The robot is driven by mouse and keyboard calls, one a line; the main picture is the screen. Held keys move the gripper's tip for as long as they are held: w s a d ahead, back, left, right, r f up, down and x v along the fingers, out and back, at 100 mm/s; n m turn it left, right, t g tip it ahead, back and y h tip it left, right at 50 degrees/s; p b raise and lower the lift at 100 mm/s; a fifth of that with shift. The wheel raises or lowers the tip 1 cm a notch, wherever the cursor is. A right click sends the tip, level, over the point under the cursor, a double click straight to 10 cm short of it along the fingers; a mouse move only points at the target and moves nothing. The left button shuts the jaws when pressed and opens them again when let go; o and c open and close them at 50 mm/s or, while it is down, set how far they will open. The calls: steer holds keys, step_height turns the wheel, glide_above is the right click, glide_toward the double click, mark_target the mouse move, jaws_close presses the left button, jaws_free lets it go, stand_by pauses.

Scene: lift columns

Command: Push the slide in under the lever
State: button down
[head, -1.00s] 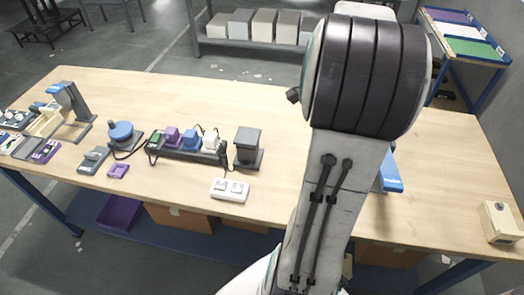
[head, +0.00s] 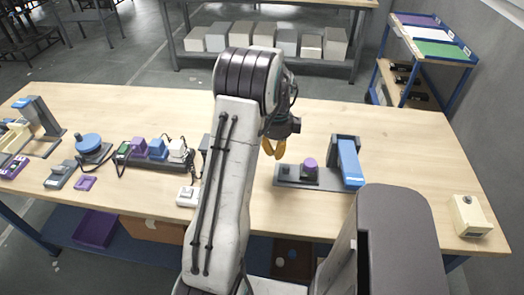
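A dark grey base plate (head: 289,182) lies on the right half of the wooden bench. On it stands a small dark block, likely the slide (head: 310,174), with a round purple knob (head: 309,163) on top. To its right a blue lever (head: 350,164) slopes toward me on a grey upright. The slide is beside the lever, left of it. My gripper (head: 273,149), with orange-yellow fingers, hangs to the left and slightly behind the purple knob, apart from it. The fingers are small and partly overlapping, so their opening is unclear. Nothing shows held in them.
Left of my arm stand a power strip with plugs (head: 155,160), a white switch box (head: 187,196) and a blue round device (head: 89,144). A cream box with a button (head: 470,215) sits at the right edge. The bench behind the lever is clear.

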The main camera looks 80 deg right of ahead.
mark_target(310, 162)
steer(key=shift+f+b, duration=2.55)
steer(key=shift+f, duration=1)
steer(key=shift+s+d+r+p, duration=0.15)
steer(key=shift+s+p, duration=0.1)
steer(key=shift+s, duration=1.55)
steer(key=shift+s+d+f+p, duration=0.1)
steer(key=shift+s+p, duration=0.15)
steer(key=shift+s, duration=1.6)
steer(key=shift+s+d+r+p, duration=0.15)
steer(key=shift+s+p, duration=0.1)
steer(key=shift+s, duration=1.55)
steer(key=shift+s+f, duration=0.1)
steer(key=shift+w, duration=0.3)
steer(key=shift+r+p, duration=2.05)
steer(key=shift+r, duration=1)
